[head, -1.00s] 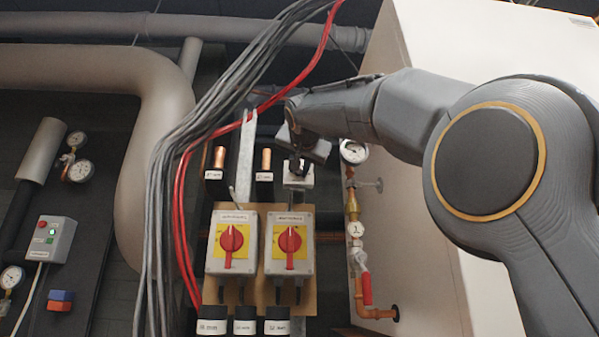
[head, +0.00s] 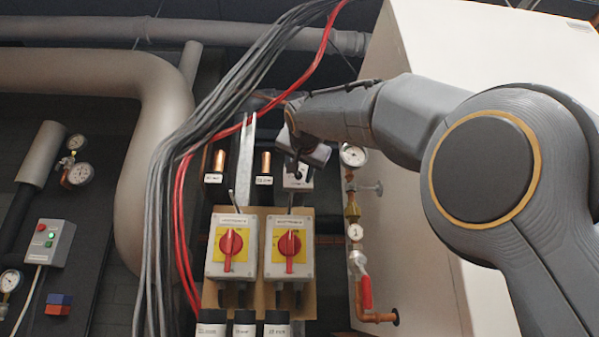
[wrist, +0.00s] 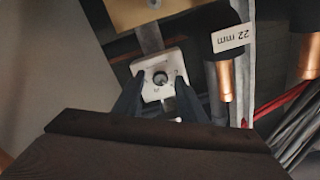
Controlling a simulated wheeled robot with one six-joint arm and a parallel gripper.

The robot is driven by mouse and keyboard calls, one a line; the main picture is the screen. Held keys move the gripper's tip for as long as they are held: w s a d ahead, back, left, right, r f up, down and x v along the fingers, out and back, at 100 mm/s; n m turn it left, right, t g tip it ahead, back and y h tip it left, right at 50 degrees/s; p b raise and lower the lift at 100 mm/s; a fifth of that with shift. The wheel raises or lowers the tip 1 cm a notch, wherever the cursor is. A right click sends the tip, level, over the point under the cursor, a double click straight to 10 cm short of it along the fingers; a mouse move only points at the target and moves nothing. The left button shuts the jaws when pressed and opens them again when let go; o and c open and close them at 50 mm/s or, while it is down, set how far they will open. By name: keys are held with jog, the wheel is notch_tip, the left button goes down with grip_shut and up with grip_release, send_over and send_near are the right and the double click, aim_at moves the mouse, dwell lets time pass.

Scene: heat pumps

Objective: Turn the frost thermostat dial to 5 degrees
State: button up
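The frost thermostat (head: 299,182) is a small white box on the wall, above the right red-handled switch and partly covered by my gripper in the head view. In the wrist view the white thermostat box (wrist: 151,62) appears turned around, with a small round grey dial (wrist: 160,78) in a dark ring. Faint marks surround the dial, but they are too small to read, so its setting cannot be told. My gripper (wrist: 158,100) is open, its two dark fingers spread on either side of the dial. They look clear of the dial; their distance from the box face cannot be told.
Two switch boxes with red handles (head: 231,243) (head: 290,243) sit below. Copper pipes in black insulation, one labelled 22 mm (wrist: 228,38), run close beside the thermostat. Grey and red cables (head: 184,215) hang left. A gauge (head: 353,156) and a white cabinet (head: 430,60) stand right.

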jog(key=s+b, duration=0.2)
jog(key=s, duration=0.5)
jog(key=shift+s, duration=0.4)
jog(key=shift+r, duration=0.1)
